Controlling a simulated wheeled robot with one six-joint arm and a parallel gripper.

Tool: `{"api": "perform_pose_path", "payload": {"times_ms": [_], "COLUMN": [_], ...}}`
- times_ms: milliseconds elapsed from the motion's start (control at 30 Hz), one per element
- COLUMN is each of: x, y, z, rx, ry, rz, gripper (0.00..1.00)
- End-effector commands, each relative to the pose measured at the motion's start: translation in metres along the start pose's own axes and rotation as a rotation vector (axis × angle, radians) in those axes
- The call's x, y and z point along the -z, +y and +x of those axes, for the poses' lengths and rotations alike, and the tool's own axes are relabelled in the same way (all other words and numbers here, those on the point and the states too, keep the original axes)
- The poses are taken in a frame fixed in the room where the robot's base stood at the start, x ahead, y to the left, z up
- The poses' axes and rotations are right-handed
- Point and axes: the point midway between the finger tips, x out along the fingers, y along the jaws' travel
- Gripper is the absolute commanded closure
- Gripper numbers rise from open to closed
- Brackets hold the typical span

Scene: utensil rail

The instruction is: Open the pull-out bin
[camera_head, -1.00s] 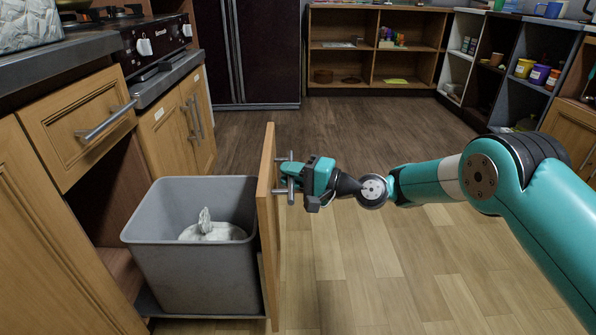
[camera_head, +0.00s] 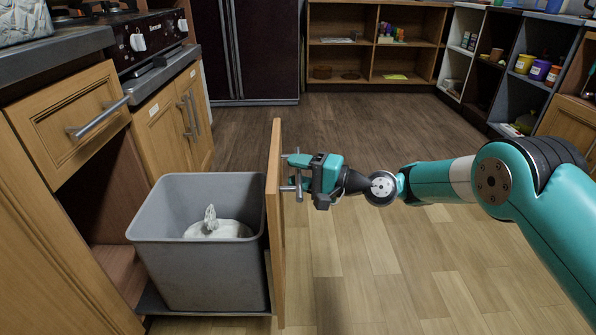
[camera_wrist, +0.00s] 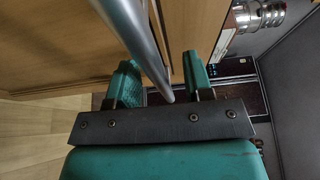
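The pull-out bin is drawn out of its cabinet. Its grey tub (camera_head: 200,265) stands clear of the opening, behind the upright wooden front panel (camera_head: 274,225). A white bag or lid shape (camera_head: 215,229) shows inside the tub. The metal bar handle (camera_head: 297,184) is on the panel's outer side; it also shows in the wrist view (camera_wrist: 143,42). My gripper (camera_head: 294,172) is at the handle. In the wrist view the bar runs between the two fingers of my gripper (camera_wrist: 163,78), which stand apart with gaps visible beside the bar.
The cabinet opening (camera_head: 105,200) is to the tub's left, below a shut drawer (camera_head: 72,118). An oven (camera_head: 150,50) and a cupboard (camera_head: 178,120) stand beyond. The wooden floor (camera_head: 400,250) is clear right of the panel. Shelves (camera_head: 375,50) line the back.

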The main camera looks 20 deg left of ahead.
Motion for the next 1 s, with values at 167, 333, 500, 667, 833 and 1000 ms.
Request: {"api": "perform_pose_path", "payload": {"times_ms": [167, 333, 500, 667, 833, 1000], "x": [0.001, 0.002, 0.002, 0.002, 0.002, 0.003], "y": [-0.001, -0.001, -0.004, -0.003, -0.003, 0.007], "z": [0.000, -0.006, -0.035, -0.074, -0.113, -0.123], "rx": [0.001, -0.001, 0.000, -0.002, -0.001, 0.002], "ry": [0.002, 0.004, 0.006, 0.006, 0.007, 0.002], "rz": [-0.001, -0.001, 0.003, 0.004, 0.004, -0.004], "gripper": [0.53, 0.53, 0.53, 0.53, 0.53, 0.53]}}
